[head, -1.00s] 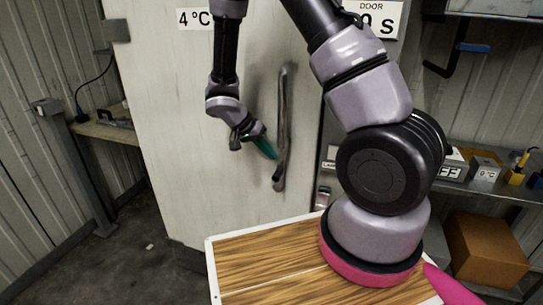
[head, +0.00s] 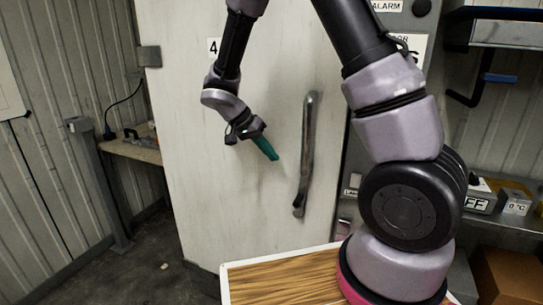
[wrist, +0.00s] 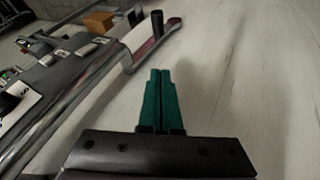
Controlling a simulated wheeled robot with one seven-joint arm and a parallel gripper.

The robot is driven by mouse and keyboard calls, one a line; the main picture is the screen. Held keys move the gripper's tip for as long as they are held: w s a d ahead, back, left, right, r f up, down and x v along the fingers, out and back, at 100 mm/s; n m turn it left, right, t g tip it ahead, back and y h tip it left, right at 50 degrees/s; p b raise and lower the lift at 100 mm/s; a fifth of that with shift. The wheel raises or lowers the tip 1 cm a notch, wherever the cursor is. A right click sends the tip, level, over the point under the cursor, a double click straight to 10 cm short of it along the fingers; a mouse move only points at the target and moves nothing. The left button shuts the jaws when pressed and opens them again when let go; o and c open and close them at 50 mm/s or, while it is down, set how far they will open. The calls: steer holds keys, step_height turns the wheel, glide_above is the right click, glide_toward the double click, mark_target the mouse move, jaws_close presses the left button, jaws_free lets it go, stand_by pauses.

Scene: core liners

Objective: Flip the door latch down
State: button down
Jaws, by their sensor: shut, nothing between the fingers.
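A long metal bar (head: 307,150), the only latch-like part I see on the door, stands nearly upright on the pale door (head: 220,190). It has a bend near its lower end. My gripper (head: 272,155) has green fingers, pressed together with nothing between them. In the head view it points down and right, to the left of the bar with a gap between them. In the wrist view my gripper (wrist: 160,75) hangs over the white door face, and the metal bar (wrist: 150,42) lies at the upper left, apart from the fingertips.
A wooden-topped surface with a white rim (head: 228,285) is below the door. A shelf with small boxes (head: 515,200) is at the right. A side bench (head: 130,150) stands at the left.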

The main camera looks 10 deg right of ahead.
mark_target(291, 179)
steer(key=shift+w+a+f, duration=0.3)
steer(key=shift+w+a, duration=0.25)
steer(key=shift+a, duration=0.05)
steer(key=shift+w+a+f, duration=0.25)
steer(key=shift+w+a, duration=0.25)
steer(key=shift+a, duration=0.1)
steer(key=x, duration=0.9)
steer(key=shift+d+f, duration=0.15)
steer(key=shift+f, duration=0.1)
steer(key=s+d, duration=0.1)
steer(key=d, duration=0.1)
steer(key=shift+s+d+f, duration=0.3)
steer(key=shift+s+d, duration=0.05)
steer(key=shift+s, duration=0.05)
steer(key=shift+s+d, duration=0.25)
steer(key=shift+d, duration=0.1)
